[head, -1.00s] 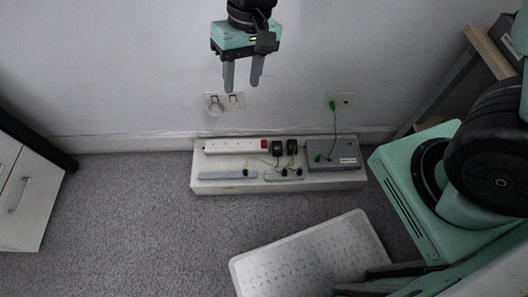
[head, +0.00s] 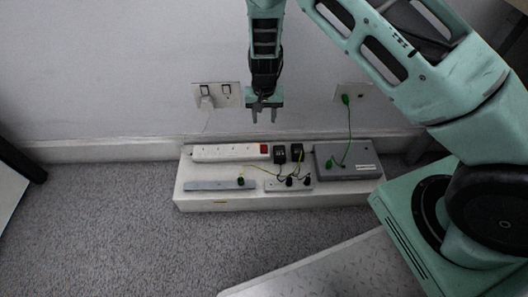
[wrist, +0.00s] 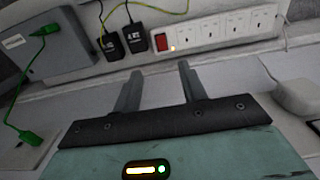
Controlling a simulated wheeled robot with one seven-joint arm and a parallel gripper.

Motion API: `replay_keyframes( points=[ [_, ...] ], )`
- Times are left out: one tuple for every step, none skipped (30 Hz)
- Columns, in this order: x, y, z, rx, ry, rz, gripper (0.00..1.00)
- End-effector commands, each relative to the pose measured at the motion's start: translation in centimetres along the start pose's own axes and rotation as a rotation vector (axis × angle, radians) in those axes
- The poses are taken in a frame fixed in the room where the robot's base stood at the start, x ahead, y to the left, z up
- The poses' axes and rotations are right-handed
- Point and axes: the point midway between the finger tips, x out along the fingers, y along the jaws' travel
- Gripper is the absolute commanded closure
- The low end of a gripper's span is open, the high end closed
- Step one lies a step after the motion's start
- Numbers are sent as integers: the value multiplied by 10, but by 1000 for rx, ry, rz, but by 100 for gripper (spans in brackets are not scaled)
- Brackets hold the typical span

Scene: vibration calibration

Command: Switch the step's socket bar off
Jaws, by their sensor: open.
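The white socket bar (head: 225,153) lies along the back of the low white step (head: 225,204). Its red switch (head: 264,149) is at its right end in the head view. In the wrist view the socket bar (wrist: 225,30) is upper right, with the red switch (wrist: 161,41) at its left end and a small orange glow beside it. I cannot tell the rocker's tilt. My gripper (head: 264,118) is open and empty, pointing down, apart from the bar and just above the switch in the head picture. In the wrist view its fingertips (wrist: 160,72) lie just below the switch.
Two black adapters (head: 287,154) and a grey box (head: 347,160) with a green cable sit right of the switch. A grey strip (head: 220,185) and a smaller strip (head: 288,186) lie in front. Wall sockets (head: 217,95) are behind. A pale panel (head: 330,275) stands nearer.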

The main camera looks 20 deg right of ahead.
Motion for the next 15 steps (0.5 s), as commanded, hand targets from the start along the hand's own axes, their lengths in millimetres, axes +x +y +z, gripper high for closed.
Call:
replay_keyframes(
  points=[
    [8,0,0,-1,-1,1,58],
    [12,0,0,-1,-1,1,58],
    [19,0,0,-1,-1,1,58],
    [25,0,1,0,-1,1,58],
    [32,0,1,0,-2,1,58],
    [40,0,1,0,-2,1,58],
    [47,0,1,-1,-2,1,58],
    [54,0,1,-1,-3,1,58],
    [62,0,1,0,-3,1,58],
    [68,0,1,-1,-2,0,58],
    [74,0,1,-1,-3,1,58],
    [83,0,1,-1,-3,1,58],
    [89,0,1,-1,-2,0,58],
    [96,0,1,-1,-2,1,58],
    [104,0,1,-1,-2,1,58]
  ],
)
